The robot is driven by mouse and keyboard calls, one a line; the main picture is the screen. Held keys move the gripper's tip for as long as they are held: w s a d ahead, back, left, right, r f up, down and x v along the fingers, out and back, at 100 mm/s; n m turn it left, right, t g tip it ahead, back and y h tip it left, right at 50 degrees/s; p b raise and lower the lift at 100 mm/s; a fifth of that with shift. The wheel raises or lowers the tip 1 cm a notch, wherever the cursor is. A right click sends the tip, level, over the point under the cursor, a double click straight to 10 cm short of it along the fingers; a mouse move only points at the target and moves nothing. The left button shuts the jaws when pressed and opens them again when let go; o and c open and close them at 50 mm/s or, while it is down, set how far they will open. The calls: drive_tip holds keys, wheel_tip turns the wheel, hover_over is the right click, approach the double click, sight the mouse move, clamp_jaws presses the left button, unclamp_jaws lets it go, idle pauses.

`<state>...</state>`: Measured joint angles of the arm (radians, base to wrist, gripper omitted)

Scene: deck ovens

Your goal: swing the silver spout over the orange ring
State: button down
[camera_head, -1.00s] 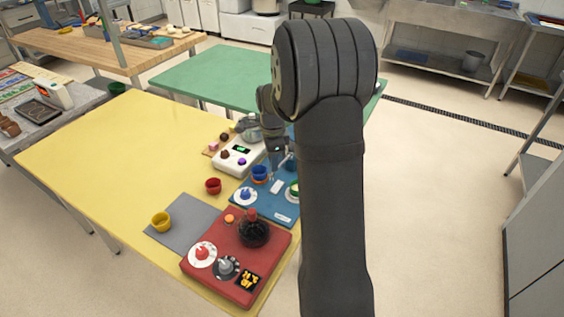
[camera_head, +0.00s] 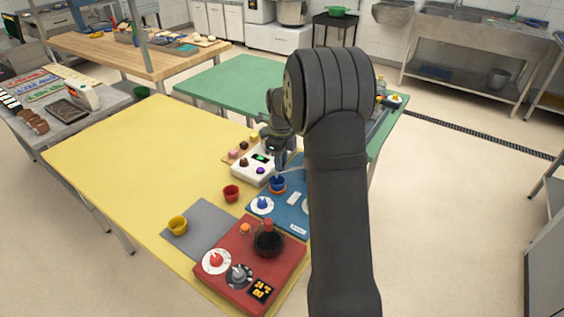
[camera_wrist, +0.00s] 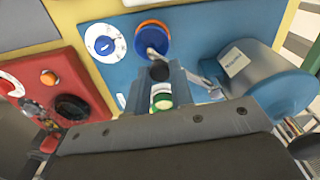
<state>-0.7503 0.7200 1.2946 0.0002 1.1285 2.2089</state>
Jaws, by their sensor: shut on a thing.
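A blue cup (camera_head: 277,182) stands on the orange ring (camera_head: 278,190) on a blue board; in the wrist view the blue cup (camera_wrist: 152,40) hides most of the orange ring (camera_wrist: 153,24). The silver spout (camera_head: 291,170) reaches toward the cup from the right. In the wrist view the silver spout's (camera_wrist: 152,53) tip lies over the cup's near edge, and a black knob (camera_wrist: 160,71) is on it. My gripper (camera_wrist: 162,80) is shut on the spout at this knob. In the head view my gripper (camera_head: 281,160) is just above the cup, and my arm hides part of the board.
A white dial (camera_wrist: 103,43) with a blue knob lies beside the cup on the blue board (camera_wrist: 195,50). A red board (camera_head: 240,285) with a dark flask (camera_head: 268,243) is nearer. The yellow tabletop at left is mostly clear.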

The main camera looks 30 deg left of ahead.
drive_tip(key=shift+w+r, duration=0.1)
drive_tip(key=c, duration=1.3)
unclamp_jaws()
drive_tip(key=shift+o, duration=0.2)
wheel_tip(320, 180, up, 17)
drive_tip(key=shift+r, duration=0.15)
wheel_tip(320, 180, down, 18)
drive_tip(key=shift+r, duration=0.25)
